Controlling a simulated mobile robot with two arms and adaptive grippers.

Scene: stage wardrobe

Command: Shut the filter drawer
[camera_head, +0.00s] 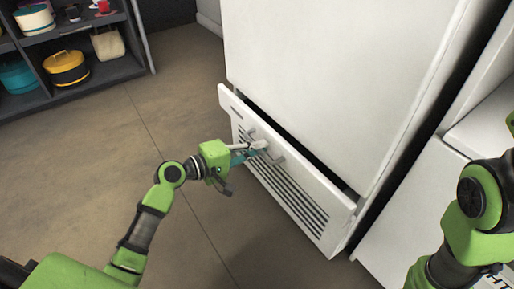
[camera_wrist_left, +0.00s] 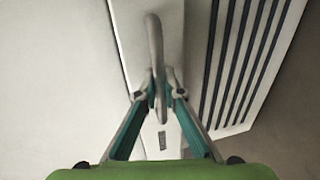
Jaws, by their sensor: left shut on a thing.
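The filter drawer (camera_head: 310,208) is a white front with dark slats at the base of a tall white cabinet (camera_head: 325,75). It stands partly out, with a dark gap between its top edge and the cabinet. My left gripper (camera_head: 258,148) is at the drawer's bar handle (camera_head: 272,155). In the left wrist view the fingers of my left gripper (camera_wrist_left: 159,95) are closed around the handle (camera_wrist_left: 154,40), and the slats of the drawer (camera_wrist_left: 240,60) show to the right. My right arm shows at the right edge of the head view, but its gripper is out of the picture.
A dark shelf unit (camera_head: 110,72) with hats, a bag and round boxes stands at the upper left. A white unit (camera_head: 405,205) stands to the right of the cabinet. The brown floor (camera_head: 110,140) left of the drawer is clear.

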